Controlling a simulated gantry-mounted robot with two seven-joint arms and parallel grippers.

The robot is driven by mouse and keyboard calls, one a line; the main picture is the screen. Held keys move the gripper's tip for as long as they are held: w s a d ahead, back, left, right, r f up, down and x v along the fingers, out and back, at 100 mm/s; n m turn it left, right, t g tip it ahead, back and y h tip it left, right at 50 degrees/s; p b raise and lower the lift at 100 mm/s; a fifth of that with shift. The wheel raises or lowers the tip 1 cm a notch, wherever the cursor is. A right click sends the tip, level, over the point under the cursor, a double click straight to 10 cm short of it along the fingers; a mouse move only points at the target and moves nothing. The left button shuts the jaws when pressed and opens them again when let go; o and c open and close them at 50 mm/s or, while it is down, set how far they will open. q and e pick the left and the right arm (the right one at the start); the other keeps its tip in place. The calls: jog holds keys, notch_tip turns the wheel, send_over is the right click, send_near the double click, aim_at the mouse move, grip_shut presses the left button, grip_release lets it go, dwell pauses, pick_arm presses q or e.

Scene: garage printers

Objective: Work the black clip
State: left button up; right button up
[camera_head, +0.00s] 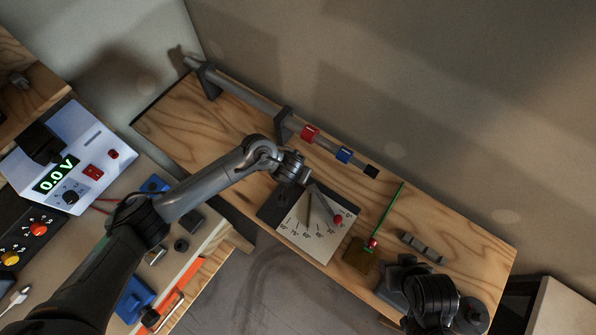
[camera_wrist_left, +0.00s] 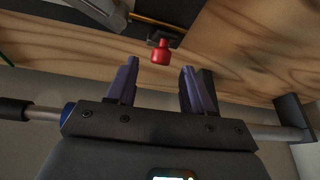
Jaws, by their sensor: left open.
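A black clip or end piece (camera_head: 371,171) sits at the right end of a grey rail, beyond a red clip (camera_head: 310,133) and a blue clip (camera_head: 344,155). In the left wrist view a black piece (camera_wrist_left: 14,109) shows on the rod at the left, with a little blue beside it. My left gripper (camera_head: 293,168) is over the wooden bench, left of the clips and above the dial board. In the left wrist view its fingers (camera_wrist_left: 158,72) are apart, with a red knob beyond their tips. My right arm is at lower right; its jaws cannot be made out.
The dial board (camera_head: 303,244) carries a lever with a red knob (camera_head: 338,219). A green stick (camera_head: 388,215) stands on a brown base to its right. A grey bracket (camera_head: 422,247) lies beyond. A power supply (camera_head: 90,135) reading 0.0 V stands at left.

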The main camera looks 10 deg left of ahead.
pick_arm(q)
jog(key=shift+b+x, duration=0.35)
jog(key=shift+x, duration=1.3)
